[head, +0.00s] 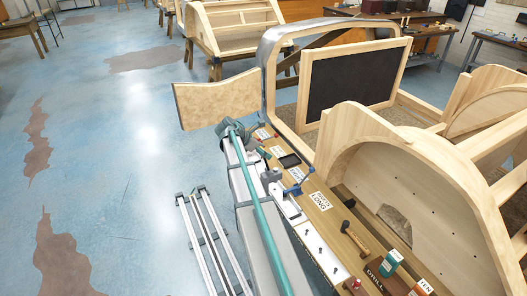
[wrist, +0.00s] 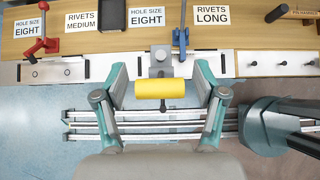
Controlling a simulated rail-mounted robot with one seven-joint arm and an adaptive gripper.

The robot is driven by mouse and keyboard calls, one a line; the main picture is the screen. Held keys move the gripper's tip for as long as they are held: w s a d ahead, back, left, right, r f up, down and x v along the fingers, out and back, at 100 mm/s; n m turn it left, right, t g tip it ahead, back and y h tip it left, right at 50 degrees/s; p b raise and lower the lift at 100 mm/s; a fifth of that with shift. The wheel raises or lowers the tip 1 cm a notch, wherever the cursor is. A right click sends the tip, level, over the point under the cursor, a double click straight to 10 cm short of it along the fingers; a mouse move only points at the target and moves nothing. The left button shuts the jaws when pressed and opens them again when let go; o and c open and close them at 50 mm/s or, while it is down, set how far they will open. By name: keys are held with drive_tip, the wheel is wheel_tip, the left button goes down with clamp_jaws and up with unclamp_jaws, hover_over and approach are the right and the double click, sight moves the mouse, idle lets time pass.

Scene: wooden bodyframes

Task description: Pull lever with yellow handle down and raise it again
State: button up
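The yellow handle (wrist: 160,88) is a short horizontal cylinder in the middle of the wrist view. It joins a grey lever block (wrist: 160,65) on the white strip at the bench edge. My gripper (wrist: 160,68) is open, with one teal-grey finger left of the handle and one right of it. Gaps show between both fingers and the handle's ends, so nothing is gripped. A small dark pin shows just below the handle. In the head view my teal and grey arm runs along the bench, and I cannot make out the yellow handle there.
A red-handled lever (wrist: 42,35) stands left and a blue lever (wrist: 181,40) stands close to the right on the wooden bench (head: 318,215). Labels lie behind them. Metal rails (head: 200,235) lie on the floor. A hammer (head: 355,240) rests on the bench.

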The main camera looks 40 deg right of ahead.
drive_tip(key=v, duration=1.2)
idle(0.5)
drive_tip(key=s+a+f+m+y+b, duration=0.15)
drive_tip(key=s+a+f+m, duration=0.35)
drive_tip(key=a+f, duration=0.5)
drive_tip(key=s+a+f+m+y+b, duration=0.1)
drive_tip(key=s+a+f+m+y, duration=0.3)
drive_tip(key=f, duration=1)
drive_tip(key=s+a+f+m+y+b, duration=0.1)
drive_tip(key=s+a+f+m+b, duration=0.1)
drive_tip(key=s+a+f+m, duration=0.6)
drive_tip(key=s+a+f+g+b, duration=0.1)
drive_tip(key=s+a+f+b, duration=0.1)
drive_tip(key=s+a+f, duration=0.3)
drive_tip(key=s+a+f+n+g+y+b, duration=0.1)
drive_tip(key=s+a+f, duration=0.4)
drive_tip(key=s+f, duration=0.6)
drive_tip(key=s+a+f+n+g+y+b, duration=0.1)
drive_tip(key=s+a+f, duration=0.5)
drive_tip(key=s, duration=0.8)
drive_tip(key=shift+f+g+b, duration=0.8)
drive_tip(key=shift+f+b, duration=0.2)
